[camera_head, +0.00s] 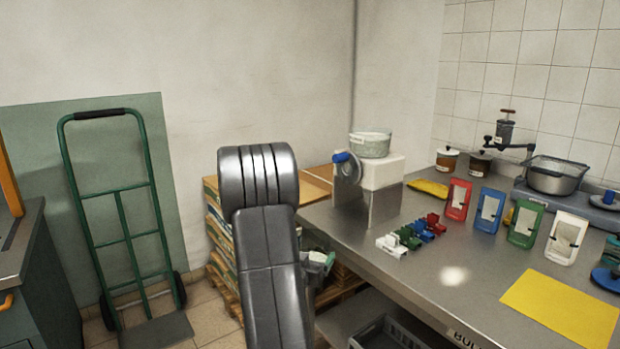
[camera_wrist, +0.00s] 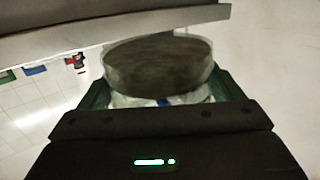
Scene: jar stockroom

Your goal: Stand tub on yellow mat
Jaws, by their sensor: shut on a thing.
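A round, clear-walled tub (camera_wrist: 158,65) with dark contents fills the middle of the wrist view. A pale label with a blue mark shows on its near side. My gripper (camera_wrist: 165,97) is shut on the tub, with a green finger on each side. In the head view my arm hides most of the gripper, and only a grey-green part shows beside it, too small to make out. The yellow mat (camera_head: 565,308) lies flat and bare on the steel counter at the front right, well apart from my gripper.
On the steel counter (camera_head: 455,285) stand a white machine with a bowl (camera_head: 370,145), small coloured clips (camera_head: 410,234) and a row of coloured stands (camera_head: 490,210). A yellow cloth (camera_head: 428,188) lies farther back. A green hand truck (camera_head: 120,220) leans at the left.

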